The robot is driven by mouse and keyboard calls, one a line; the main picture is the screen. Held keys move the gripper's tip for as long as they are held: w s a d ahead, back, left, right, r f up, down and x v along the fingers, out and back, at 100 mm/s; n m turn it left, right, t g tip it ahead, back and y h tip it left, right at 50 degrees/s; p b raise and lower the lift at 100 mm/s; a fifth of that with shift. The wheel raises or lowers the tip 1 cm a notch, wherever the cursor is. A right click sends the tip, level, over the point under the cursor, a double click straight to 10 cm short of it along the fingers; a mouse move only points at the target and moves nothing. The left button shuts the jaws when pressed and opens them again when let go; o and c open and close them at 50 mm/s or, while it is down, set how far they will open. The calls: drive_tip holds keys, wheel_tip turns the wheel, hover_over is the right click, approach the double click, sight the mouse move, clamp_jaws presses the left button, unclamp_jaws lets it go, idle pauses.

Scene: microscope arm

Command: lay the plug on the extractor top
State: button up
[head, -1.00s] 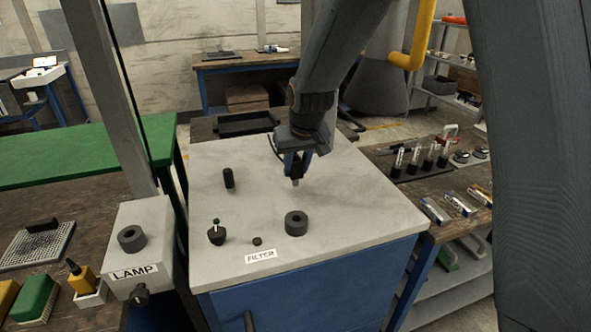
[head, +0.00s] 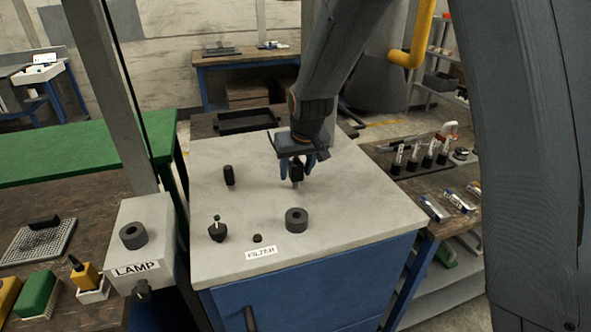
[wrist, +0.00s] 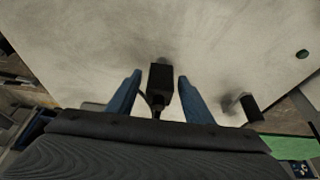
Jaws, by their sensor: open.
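The plug (head: 297,172) is a small black block with a pale tip, at the middle of the light grey extractor top (head: 365,205). In the wrist view the plug (wrist: 160,77) sits between my two blue fingers, with a gap on each side and a thin dark cord behind it. My gripper (head: 297,167) is open around the plug, low over the top; it also shows in the wrist view (wrist: 159,76). The plug's pale tip points down or away from the gripper. I cannot tell whether the plug fully rests on the surface.
On the top stand a black peg (head: 229,175), a dark knob (head: 217,231), a small dark button (head: 257,238), a grey ring (head: 296,220) and a FILTER label (head: 262,253). A LAMP box (head: 140,225) stands left. The top's right side is clear.

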drive_tip(key=b+v, duration=0.3)
drive_tip(key=v, duration=0.9)
drive_tip(key=shift+s+r, duration=0.1)
drive_tip(key=shift+s, duration=0.05)
